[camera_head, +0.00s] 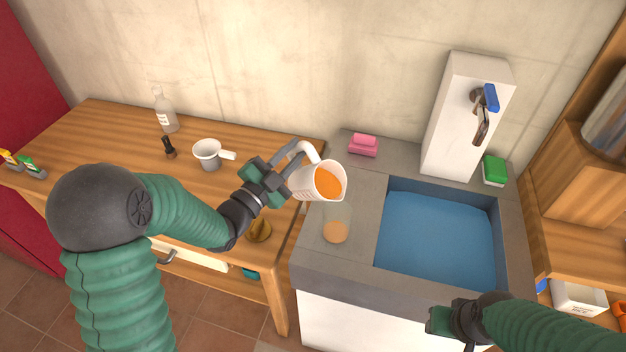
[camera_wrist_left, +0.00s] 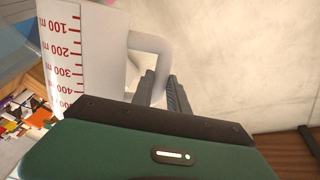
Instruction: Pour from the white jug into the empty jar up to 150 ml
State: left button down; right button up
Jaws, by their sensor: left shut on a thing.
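The white jug (camera_head: 304,183) holds orange liquid and is tilted to the right above the grey counter, left of the sink. My left gripper (camera_head: 280,168) is shut on its handle; the fingers on the handle also show in the left wrist view (camera_wrist_left: 164,92). That view also shows the jug's red scale marks (camera_wrist_left: 62,55). A clear jar (camera_head: 336,230) stands on the counter just below the jug's mouth, with orange liquid low in it. I see no clear stream between them. My right gripper (camera_head: 452,320) is empty near the counter's front edge; its jaw opening is unclear.
The sink basin (camera_head: 440,240) lies right of the jar, with a white tap column (camera_head: 462,120) behind. A pink sponge (camera_head: 363,145) and a green sponge (camera_head: 494,170) lie at the back. The wooden table (camera_head: 110,150) holds a white cup (camera_head: 208,154) and a clear bottle (camera_head: 165,112).

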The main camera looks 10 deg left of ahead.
pick_arm(q)
jog(key=shift+s+d+m+b, duration=0.15)
jog(key=shift+d+m+b, duration=0.15)
jog(key=shift+m+b, duration=0.4)
jog(key=shift+r, duration=0.1)
jog(key=shift+d, duration=0.1)
dwell(0.9)
jog(key=shift+s+d+r+m+b, duration=0.1)
jog(key=shift+r+m+b, duration=0.05)
jog(key=shift+m+b, duration=0.35)
jog(key=shift+r, duration=0.15)
jog(key=shift+d, duration=0.1)
dwell(1.8)
jog(key=shift+s+d+b, duration=0.1)
jog(key=shift+b, duration=0.25)
jog(key=shift+s+d+r+m+h, duration=0.1)
jog(key=shift+r+m+h, duration=0.1)
jog(key=shift+m+h, duration=0.2)
